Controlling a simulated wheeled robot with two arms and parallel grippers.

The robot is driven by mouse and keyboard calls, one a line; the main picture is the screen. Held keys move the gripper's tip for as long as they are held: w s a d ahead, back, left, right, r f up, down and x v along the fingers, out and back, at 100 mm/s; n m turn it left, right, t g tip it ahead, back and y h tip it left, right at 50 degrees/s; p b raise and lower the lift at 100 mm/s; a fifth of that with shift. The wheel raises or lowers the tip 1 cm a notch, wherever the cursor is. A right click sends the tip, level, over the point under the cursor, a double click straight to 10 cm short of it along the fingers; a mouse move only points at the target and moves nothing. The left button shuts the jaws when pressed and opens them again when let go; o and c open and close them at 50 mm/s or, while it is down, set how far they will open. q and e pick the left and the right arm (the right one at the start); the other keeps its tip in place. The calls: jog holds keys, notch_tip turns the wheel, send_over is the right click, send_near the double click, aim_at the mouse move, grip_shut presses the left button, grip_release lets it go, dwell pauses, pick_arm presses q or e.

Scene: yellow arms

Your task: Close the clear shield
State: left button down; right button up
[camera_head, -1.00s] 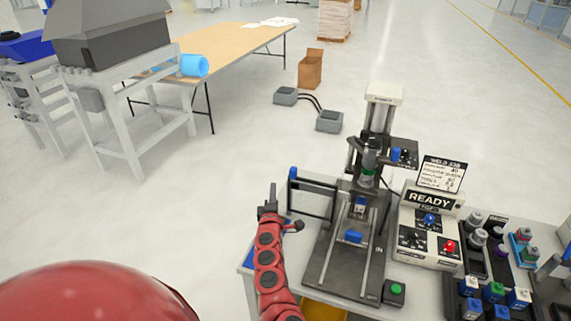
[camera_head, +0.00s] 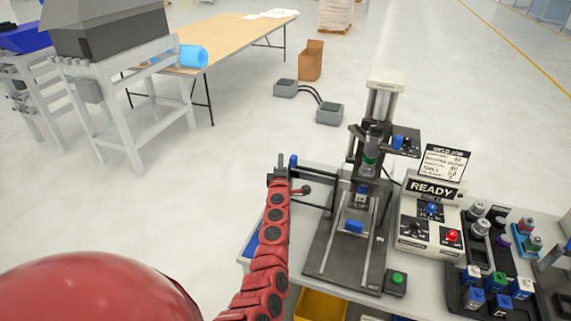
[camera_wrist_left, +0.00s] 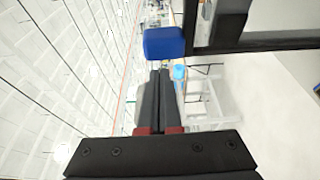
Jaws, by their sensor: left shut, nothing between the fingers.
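The clear shield (camera_head: 318,190) is a dark-framed panel with a blue knob (camera_head: 293,161) at its upper left corner. It stands out to the left of the machine (camera_head: 350,235), swung away from its front. My left gripper (camera_head: 280,163) is shut and empty, just left of the knob. In the left wrist view the shut fingertips (camera_wrist_left: 160,75) lie just below the blue knob (camera_wrist_left: 165,42), and the shield's dark frame bar (camera_wrist_left: 265,42) runs right from it. I cannot tell whether fingers and knob touch. My right gripper is not in view.
A control box marked READY (camera_head: 430,215) stands right of the machine, with a green button (camera_head: 397,279) at the front. Trays of coloured parts (camera_head: 490,290) lie at the right. Floor left of the shield is clear. A yellow bin (camera_head: 320,304) sits below.

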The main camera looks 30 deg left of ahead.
pick_arm(q)
jog(key=shift+w+d+r, duration=0.1)
jog(key=shift+w+d, duration=0.05)
jog(key=shift+d, duration=0.8)
jog(key=w+d+b, duration=0.3)
jog(key=w+d, duration=0.1)
jog(key=d, duration=1.3)
jog(key=shift+d, duration=0.35)
jog(key=shift+w, duration=0.1)
jog(key=shift+d, duration=0.1)
